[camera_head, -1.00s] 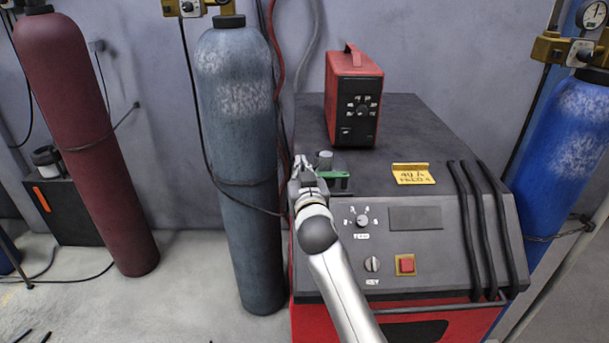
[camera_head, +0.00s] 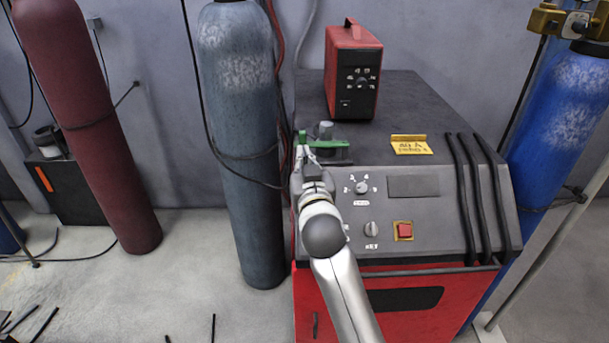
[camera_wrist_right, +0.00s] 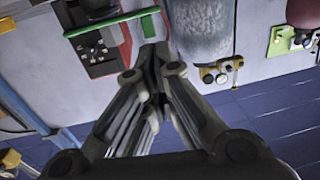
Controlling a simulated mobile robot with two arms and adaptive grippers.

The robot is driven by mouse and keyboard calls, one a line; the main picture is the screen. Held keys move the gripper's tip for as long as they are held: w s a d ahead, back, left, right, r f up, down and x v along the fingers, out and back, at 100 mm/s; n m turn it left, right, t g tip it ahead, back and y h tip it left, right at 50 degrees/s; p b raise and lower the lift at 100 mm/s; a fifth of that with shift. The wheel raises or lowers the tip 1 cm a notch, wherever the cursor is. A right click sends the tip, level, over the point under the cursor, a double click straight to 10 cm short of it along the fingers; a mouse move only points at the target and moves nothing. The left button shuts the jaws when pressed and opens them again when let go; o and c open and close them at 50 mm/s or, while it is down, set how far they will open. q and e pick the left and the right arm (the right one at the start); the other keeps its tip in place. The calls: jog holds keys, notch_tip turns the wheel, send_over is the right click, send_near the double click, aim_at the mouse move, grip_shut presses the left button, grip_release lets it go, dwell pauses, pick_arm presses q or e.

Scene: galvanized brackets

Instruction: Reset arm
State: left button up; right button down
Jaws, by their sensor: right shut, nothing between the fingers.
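My right gripper (camera_head: 303,163) is at the left front edge of the welding machine's top, just in front of a green lever (camera_head: 328,144) on a small dark fitting. Whether it touches the lever is hard to tell. In the right wrist view, my right gripper's fingers (camera_wrist_right: 150,80) are together, with nothing between them. A green bar (camera_wrist_right: 105,24) shows beyond them there, in front of the black-and-red unit (camera_wrist_right: 95,50). My left gripper is in neither view.
A maroon cylinder (camera_head: 90,140) and a blue one (camera_head: 560,130) stand farther out.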

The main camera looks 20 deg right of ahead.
jog(key=s+d+f+n+g+y, duration=0.15)
jog(key=s+f+g, duration=0.45)
jog(key=s+f, duration=1.05)
jog(key=s+f+n+g+y, duration=0.1)
jog(key=s+f+g, duration=0.3)
jog(key=s+f, duration=0.5)
jog(key=s+f+n+g+y, duration=0.1)
jog(key=s+f+g, duration=0.3)
jog(key=s, duration=1)
notch_tip(320, 180, down, 25)
jog(key=s+g, duration=0.1)
jog(key=g, duration=0.1)
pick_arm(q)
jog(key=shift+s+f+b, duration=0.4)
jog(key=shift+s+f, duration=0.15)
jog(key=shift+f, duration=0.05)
pick_arm(e)
jog(key=s+d+f, duration=0.3)
jog(key=s+f, duration=1.3)
jog(key=s, duration=0.1)
jog(key=shift+f+n+g+h, duration=0.35)
jog(key=shift+g, duration=0.05)
